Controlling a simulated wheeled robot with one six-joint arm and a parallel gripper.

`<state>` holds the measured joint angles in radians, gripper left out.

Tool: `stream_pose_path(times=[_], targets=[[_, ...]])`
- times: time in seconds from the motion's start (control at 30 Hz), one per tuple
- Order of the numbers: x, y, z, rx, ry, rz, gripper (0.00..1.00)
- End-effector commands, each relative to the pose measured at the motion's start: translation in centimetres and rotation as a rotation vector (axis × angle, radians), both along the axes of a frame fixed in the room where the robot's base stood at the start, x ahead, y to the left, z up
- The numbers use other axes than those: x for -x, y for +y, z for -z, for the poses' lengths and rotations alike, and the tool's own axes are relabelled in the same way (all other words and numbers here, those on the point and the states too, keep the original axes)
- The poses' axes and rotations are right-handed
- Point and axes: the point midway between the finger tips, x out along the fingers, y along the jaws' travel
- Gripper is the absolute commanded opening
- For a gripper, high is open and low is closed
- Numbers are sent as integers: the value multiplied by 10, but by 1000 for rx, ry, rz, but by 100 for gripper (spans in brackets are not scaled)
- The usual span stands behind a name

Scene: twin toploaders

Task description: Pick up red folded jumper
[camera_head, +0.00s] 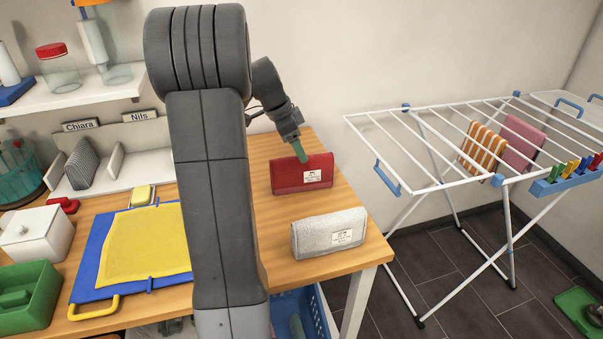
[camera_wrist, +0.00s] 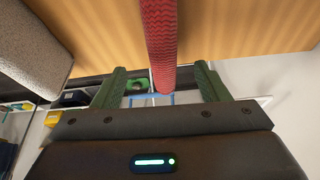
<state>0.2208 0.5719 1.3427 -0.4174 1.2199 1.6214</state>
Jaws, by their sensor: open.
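The red folded jumper (camera_head: 290,178) stands on the wooden table near its right end, with a white label on its front. My gripper (camera_head: 301,150) is at its top edge in the head view. In the wrist view my gripper (camera_wrist: 160,88) is open, with one green finger on each side of the red jumper (camera_wrist: 160,40). The jumper's edge reaches between the fingers, with a visible gap on both sides. My arm hides part of the table in the head view.
A grey folded jumper (camera_head: 312,238) stands in front of the red one; it also shows in the wrist view (camera_wrist: 35,45). A yellow cloth (camera_head: 145,245) lies on a blue board (camera_head: 92,250) at left. A white drying rack (camera_head: 400,150) stands to the right.

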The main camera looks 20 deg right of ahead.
Motion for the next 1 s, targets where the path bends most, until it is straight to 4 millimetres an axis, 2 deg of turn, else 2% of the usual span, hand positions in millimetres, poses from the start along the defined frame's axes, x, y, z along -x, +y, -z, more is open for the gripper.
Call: stream_pose_path(times=[0.1,0.33,0.6,0.9,1.0], targets=[[1,-7,15,0,1,1,68],[0,-10,31,0,2,1,68],[-2,-19,68,0,1,3,68],[-2,-21,74,0,-1,1,68],[-2,-21,74,0,-1,1,50]])
